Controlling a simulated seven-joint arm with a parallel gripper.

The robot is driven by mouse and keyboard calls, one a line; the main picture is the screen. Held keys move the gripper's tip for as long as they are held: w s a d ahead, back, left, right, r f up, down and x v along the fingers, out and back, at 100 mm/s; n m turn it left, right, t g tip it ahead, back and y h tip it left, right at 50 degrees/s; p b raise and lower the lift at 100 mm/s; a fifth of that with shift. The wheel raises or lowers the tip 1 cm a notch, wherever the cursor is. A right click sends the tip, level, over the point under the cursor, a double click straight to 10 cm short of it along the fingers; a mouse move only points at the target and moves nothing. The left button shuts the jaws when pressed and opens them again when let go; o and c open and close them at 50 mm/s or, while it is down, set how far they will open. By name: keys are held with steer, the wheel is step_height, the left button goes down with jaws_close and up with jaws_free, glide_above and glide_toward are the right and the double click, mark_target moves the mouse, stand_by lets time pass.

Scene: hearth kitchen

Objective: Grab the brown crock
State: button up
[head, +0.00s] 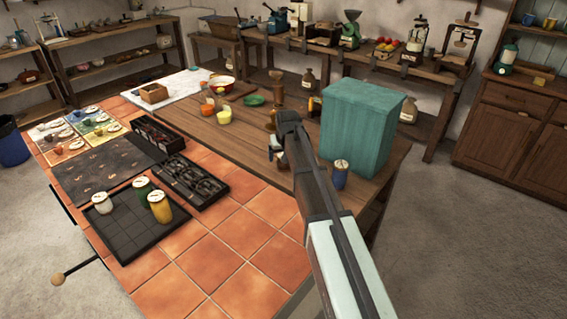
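I cannot make out a crock that is clearly brown. A blue lidded crock (340,178) stands alone at the right table edge. My gripper (275,151) is above the wooden tabletop, left of the blue crock and apart from the tray. My own arm hides part of it, so its opening and anything between its fingers are unclear.
A large teal box (362,130) stands right of my arm. Black compartment trays (212,202) lie beside the gridded tray. Bowls, cups and a brown wooden stand (276,92) are farther back. The front terracotta tiles (235,262) are clear.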

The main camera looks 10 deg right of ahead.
steer(key=shift+x, duration=2.35)
steer(key=shift+d, duration=0.2)
steer(key=shift+c, duration=0.5)
steer(key=c, duration=1.1)
steer(key=shift+c, duration=0.3)
steer(key=shift+r, duration=0.15)
